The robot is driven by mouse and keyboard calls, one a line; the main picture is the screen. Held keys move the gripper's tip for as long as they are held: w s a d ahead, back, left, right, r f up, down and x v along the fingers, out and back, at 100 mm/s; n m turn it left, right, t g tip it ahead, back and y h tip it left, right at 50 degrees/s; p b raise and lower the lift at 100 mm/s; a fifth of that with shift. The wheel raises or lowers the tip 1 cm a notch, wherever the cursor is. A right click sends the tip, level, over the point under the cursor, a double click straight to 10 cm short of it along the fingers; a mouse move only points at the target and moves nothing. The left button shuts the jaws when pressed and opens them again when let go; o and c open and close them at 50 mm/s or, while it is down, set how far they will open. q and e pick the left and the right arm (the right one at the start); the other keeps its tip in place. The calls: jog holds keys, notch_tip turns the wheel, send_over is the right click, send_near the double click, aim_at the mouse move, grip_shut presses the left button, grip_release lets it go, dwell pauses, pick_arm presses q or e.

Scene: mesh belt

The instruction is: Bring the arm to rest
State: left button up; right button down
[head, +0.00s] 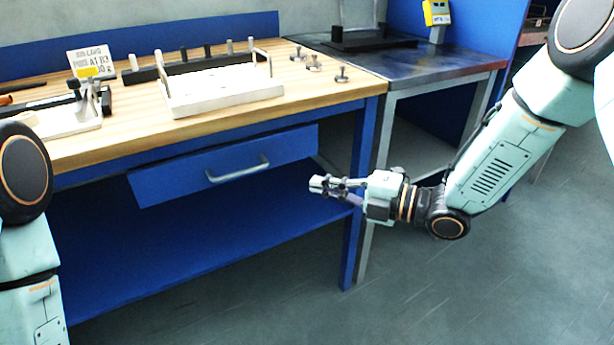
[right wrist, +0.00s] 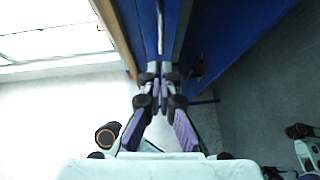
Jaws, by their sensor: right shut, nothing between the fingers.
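My right gripper (head: 318,184) is shut and empty. In the head view it hangs in the air in front of the blue workbench, to the right of the drawer (head: 225,167) and lower than the bench top. Its arm comes in from the right and the gripper points left. In the right wrist view the fingertips (right wrist: 160,70) are together, with blue bench panels beyond them. At the left edge of the head view only links of my left arm show; my left gripper is out of view.
The wooden bench top (head: 330,88) holds a white tray (head: 220,92) with handles, several small metal knobs and a sign (head: 91,62). The blue drawer is slightly out. A metal table (head: 440,62) stands to the right. The floor (head: 440,290) in front is clear.

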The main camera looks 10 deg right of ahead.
jog(key=s+d+f+m+g+h+p, duration=0.1)
jog(key=s+d+f+m+h, duration=0.3)
jog(key=f+m, duration=0.55)
jog(key=s+d+f+m+g+h+p, duration=0.15)
jog(key=s+f+m+h, duration=0.5)
jog(key=m, duration=0.65)
jog(key=s+d+f+m+g+h+p, duration=0.1)
jog(key=s+f+m+g, duration=0.1)
jog(key=s, duration=1)
jog(key=s+d+f+m+g+h, duration=0.2)
jog(key=s+f+g, duration=0.3)
jog(key=s, duration=0.7)
jog(key=shift+s+d+m+g+p, duration=0.15)
jog(key=shift+s+m+g+p, duration=0.25)
jog(key=shift+m, duration=0.45)
